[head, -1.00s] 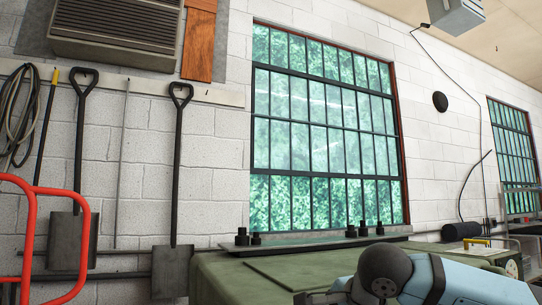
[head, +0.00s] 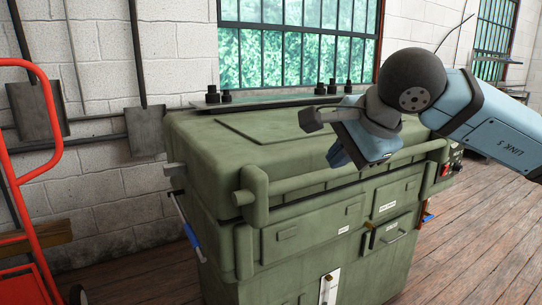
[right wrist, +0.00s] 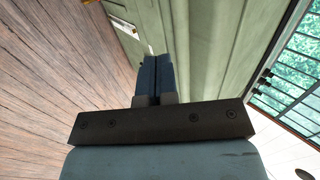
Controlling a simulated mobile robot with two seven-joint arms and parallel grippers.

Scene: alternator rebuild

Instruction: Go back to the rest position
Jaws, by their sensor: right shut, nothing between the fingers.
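My right gripper (head: 338,157) hangs in front of the top edge of a large green cabinet (head: 290,140) in the head view. Its light blue arm comes in from the right, with a dark round joint. In the right wrist view the dark blue fingers (right wrist: 155,75) are together with nothing between them. The green cabinet also shows beyond them (right wrist: 215,40), apart from the fingertips as far as I can tell. My left gripper is not in view.
A red hand-truck frame (head: 52,110) stands at the left. A window (head: 295,55) is above the cabinet. The wooden floor (head: 480,240) at the right is clear.

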